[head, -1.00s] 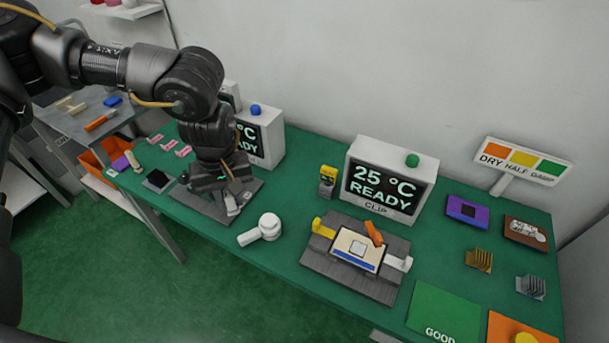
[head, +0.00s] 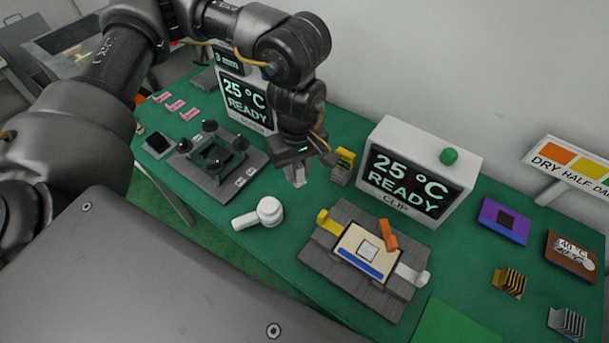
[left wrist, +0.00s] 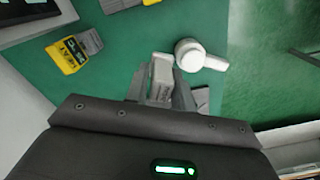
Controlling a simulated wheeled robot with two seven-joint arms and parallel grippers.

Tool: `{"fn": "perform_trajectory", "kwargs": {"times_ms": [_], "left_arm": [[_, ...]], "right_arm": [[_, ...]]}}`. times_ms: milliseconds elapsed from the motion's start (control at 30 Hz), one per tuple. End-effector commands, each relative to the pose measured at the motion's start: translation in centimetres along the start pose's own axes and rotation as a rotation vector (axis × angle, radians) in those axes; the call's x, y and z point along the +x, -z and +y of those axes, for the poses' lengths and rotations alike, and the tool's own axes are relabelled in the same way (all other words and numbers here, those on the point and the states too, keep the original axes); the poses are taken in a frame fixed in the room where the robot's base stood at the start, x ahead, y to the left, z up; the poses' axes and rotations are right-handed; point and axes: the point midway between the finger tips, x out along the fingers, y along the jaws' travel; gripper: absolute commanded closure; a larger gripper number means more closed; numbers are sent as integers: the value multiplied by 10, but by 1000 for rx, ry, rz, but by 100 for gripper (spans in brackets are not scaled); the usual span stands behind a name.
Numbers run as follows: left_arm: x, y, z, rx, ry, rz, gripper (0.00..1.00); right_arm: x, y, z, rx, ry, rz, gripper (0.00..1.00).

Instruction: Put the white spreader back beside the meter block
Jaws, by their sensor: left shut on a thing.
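My left gripper (head: 296,178) is shut on a small pale piece, which looks like the white spreader (left wrist: 161,80) in the left wrist view. It holds the piece above the green table, left of the yellow and dark meter block (head: 343,166). In the left wrist view the meter block (left wrist: 72,52) lies left of the fingers, apart from them. The lower end of the piece is small in the head view, so I cannot tell its height exactly. My right gripper is not in view.
A white round-headed tool with a handle (head: 262,213) lies just in front of my gripper. A grey clip fixture (head: 340,262) with yellow, orange and white levers is to the right. A white CLIP display box (head: 465,170) stands behind it. Another fixture (head: 245,180) is at left.

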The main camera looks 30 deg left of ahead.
Motion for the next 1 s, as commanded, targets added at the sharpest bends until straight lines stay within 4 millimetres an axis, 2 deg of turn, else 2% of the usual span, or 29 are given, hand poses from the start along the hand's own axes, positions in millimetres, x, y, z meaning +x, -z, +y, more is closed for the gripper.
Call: {"fn": "perform_trajectory", "kwargs": {"times_ms": [33,100,333,467,700,833,1000], "left_arm": [[9,-3,-2,-34,-2,-3,95],[11,-4,-3,-71,-4,-1,95],[12,2,2,-96,-7,-1,95],[23,25,15,-101,-4,-2,96],[54,77,46,-101,-2,-2,96],[81,94,58,-97,-3,-3,96],[100,108,67,-92,-5,-1,96]], "right_arm": [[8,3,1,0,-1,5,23],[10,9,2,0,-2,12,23],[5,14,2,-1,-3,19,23],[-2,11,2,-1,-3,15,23],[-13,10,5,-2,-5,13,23],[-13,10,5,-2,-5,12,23],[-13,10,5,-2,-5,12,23]]}}
